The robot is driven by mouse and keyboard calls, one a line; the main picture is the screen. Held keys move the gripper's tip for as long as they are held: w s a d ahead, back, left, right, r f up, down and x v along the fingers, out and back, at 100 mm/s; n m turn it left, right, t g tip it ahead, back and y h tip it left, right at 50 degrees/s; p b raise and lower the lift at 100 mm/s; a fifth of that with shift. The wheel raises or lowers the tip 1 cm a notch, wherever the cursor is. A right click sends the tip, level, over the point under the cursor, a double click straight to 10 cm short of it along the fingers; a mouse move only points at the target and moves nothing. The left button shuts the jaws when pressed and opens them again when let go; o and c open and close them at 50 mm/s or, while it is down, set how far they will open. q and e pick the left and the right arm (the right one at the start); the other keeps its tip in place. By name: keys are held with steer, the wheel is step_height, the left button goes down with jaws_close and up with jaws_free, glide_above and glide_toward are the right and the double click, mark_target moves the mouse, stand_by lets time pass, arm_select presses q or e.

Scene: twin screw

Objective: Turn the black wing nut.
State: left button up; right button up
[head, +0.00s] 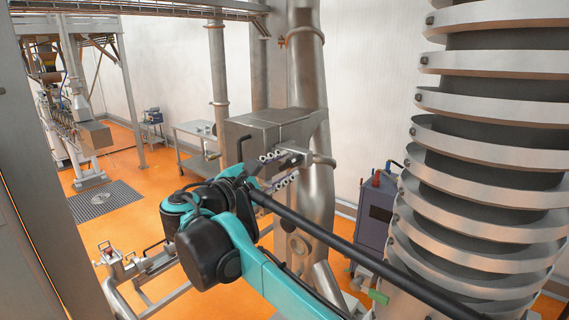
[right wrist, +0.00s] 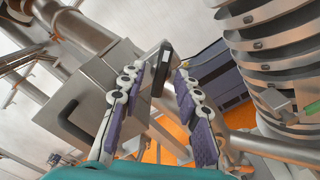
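In the right wrist view, a dark, flat, upright piece (right wrist: 160,72), which looks like the black wing nut, stands beside a grey metal box (right wrist: 98,80). My right gripper (right wrist: 161,76) is open. Its two white fingers with purple pads stand on either side of the dark piece, apart from each other. I cannot tell whether either finger touches it. In the head view my right gripper (head: 287,167) is at the right end of the same metal box (head: 265,126), where the dark piece is hard to make out. My left gripper is not in view.
A thick steel pipe (head: 307,75) stands right behind the box. A tall spiral column (head: 490,150) fills the right side. A purple-grey cabinet (head: 375,222) stands on the orange floor between them. A black bent handle (right wrist: 75,122) sits on the box's face.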

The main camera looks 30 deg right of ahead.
steer(key=shift+w+d, duration=0.2)
steer(key=shift+d, duration=0.45)
jaws_close()
steer(key=m, duration=0.4)
steer(key=shift+m, duration=1.9)
